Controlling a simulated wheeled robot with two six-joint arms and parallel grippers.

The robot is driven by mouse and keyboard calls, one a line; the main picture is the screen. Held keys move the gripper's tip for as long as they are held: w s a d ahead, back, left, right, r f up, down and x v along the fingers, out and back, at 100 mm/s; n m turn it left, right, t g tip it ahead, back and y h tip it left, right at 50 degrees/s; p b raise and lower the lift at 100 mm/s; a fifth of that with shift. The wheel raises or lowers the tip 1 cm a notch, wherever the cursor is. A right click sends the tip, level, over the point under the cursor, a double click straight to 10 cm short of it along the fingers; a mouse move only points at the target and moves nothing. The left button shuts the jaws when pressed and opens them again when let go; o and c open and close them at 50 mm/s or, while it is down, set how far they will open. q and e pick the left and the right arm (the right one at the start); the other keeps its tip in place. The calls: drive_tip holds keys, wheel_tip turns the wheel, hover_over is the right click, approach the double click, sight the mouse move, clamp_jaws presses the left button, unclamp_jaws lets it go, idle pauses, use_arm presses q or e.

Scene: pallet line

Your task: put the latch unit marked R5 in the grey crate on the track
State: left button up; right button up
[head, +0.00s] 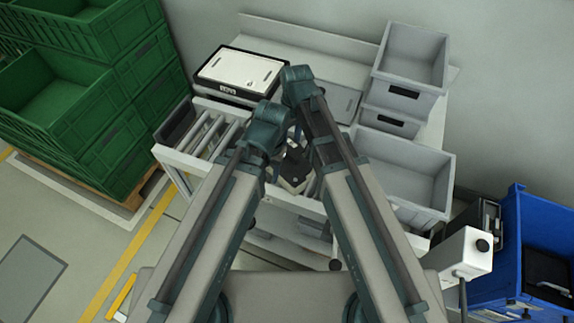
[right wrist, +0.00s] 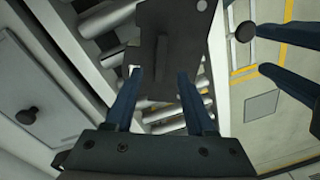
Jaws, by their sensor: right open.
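My right gripper (right wrist: 157,75) is open, its two dark blue fingers apart in the right wrist view. A dark grey plate-like part (right wrist: 163,45), possibly a latch unit, shows between and beyond the fingertips; I cannot tell whether they touch it. No R5 mark is readable. In the head view the dark part (head: 295,165) sits between my two arms, partly hidden. My left gripper (right wrist: 259,48) shows at the right of the right wrist view, its fingers apart and empty. An open grey crate (head: 443,190) stands at the bench's right; I cannot tell whether it is on a track.
A roller track (head: 205,132) shows at the bench's left. A white-topped box (head: 240,70) stands behind it. More grey crates (head: 430,75) are stacked at the back right. Green crates (head: 75,90) stand left, a blue crate (head: 540,215) right. My arms cover the bench's middle.

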sight(290, 153)
use_arm(q)
wheel_tip(290, 153, down, 5)
drive_tip(key=b, duration=0.5)
drive_tip(key=shift+f, duration=0.1)
use_arm(e)
wheel_tip(290, 153, down, 5)
drive_tip(key=shift+s+f, duration=0.1)
drive_tip(key=shift+s, duration=0.05)
drive_tip(key=shift+c, duration=0.3)
clamp_jaws()
idle(0.5)
